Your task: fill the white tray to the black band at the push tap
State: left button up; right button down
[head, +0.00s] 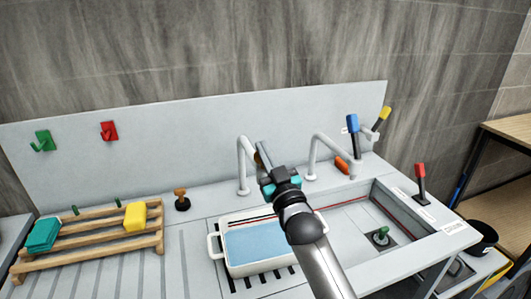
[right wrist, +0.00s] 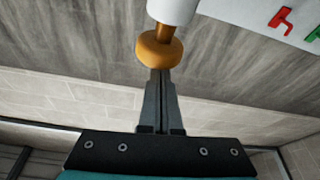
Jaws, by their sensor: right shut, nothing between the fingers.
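The white tray (head: 215,247) stands under the left tap on a slotted part of the counter. Blue water (head: 260,244) lies in it. Thin dark and red lines show along its far inner wall, above the water. The push tap (head: 241,165) is a pale curved spout behind the tray. My right gripper (head: 262,152) is shut and empty, in front of the tap. In the right wrist view its fingertips (right wrist: 160,76) are at the orange knob (right wrist: 159,50) under a white cylinder; I cannot tell if they touch. No water stream is visible. My left gripper is out of view.
A second tap (head: 325,145) and a sink with a green plug (head: 382,235) are at the right. Blue, yellow and red levers (head: 420,183) stand near it. A wooden rack (head: 90,240) with a yellow sponge (head: 135,216) and teal cloths is left.

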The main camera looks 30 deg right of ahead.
notch_tip(320, 180, up, 2)
jog(key=shift+p, duration=0.4)
pick_arm(q)
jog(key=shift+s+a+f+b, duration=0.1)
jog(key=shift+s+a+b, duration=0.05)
jog(key=shift+b, duration=0.75)
pick_arm(e)
jog(key=v, duration=1)
jog(key=shift+f, duration=0.35)
